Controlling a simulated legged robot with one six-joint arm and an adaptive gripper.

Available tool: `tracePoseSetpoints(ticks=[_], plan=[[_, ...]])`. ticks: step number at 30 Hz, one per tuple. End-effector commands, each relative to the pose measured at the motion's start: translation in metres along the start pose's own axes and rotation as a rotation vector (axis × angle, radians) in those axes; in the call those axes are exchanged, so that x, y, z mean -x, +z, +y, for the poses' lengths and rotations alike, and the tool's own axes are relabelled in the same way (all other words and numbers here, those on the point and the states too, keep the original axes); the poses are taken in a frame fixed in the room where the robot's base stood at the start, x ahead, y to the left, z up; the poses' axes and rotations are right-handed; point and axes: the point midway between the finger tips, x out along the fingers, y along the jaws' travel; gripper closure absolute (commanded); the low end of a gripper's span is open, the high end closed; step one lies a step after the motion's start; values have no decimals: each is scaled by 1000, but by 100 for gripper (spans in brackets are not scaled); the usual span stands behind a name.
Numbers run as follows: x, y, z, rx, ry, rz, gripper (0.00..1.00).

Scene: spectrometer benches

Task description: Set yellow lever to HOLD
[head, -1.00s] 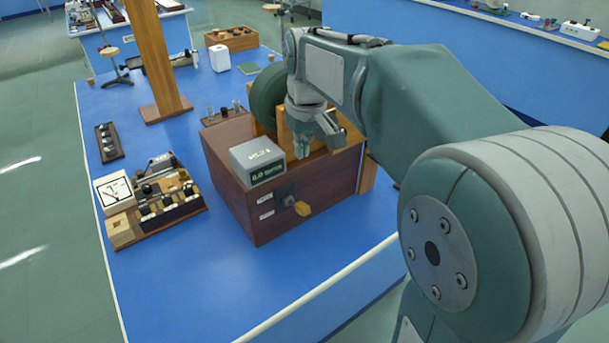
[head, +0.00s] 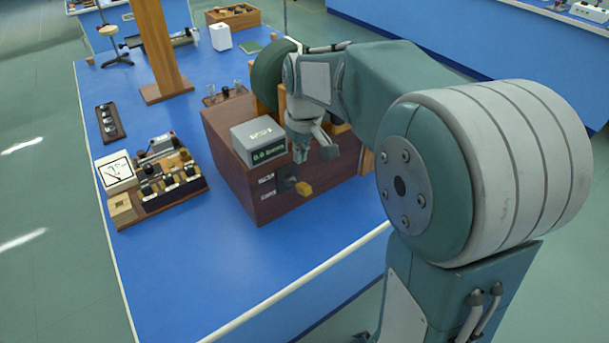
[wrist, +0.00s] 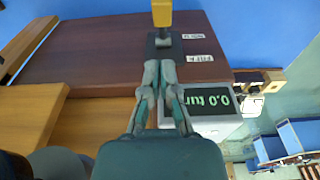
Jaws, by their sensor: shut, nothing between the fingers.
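The yellow lever (head: 304,188) sticks out from a dark plate (head: 286,176) on the front of a brown wooden box (head: 225,150). In the wrist view the yellow lever (wrist: 162,12) is at the top edge, partly cut off. Two white labels (head: 267,194) sit beside the plate, one above the other; their text is too small to read surely. My gripper (head: 301,156) is shut and empty, just above the lever by the box's front face. In the wrist view its fingertips (wrist: 160,66) point at the plate; I cannot tell whether they touch.
A grey display unit (head: 258,140) stands on the box, close beside my gripper. A green wheel (head: 268,75) is behind it. An instrument board (head: 160,180) lies to the left on the blue bench. Blue bench top in front of the box is clear.

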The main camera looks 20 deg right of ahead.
Motion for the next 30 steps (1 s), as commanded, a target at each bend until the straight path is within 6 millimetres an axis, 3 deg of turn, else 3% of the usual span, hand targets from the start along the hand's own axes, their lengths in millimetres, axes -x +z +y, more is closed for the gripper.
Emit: tracePoseSetpoints(ticks=[3,11,30], plan=[[-24,1,0,1,-2,-4,100],[-51,18,2,0,-3,0,100],[-56,23,1,0,0,33,100]])
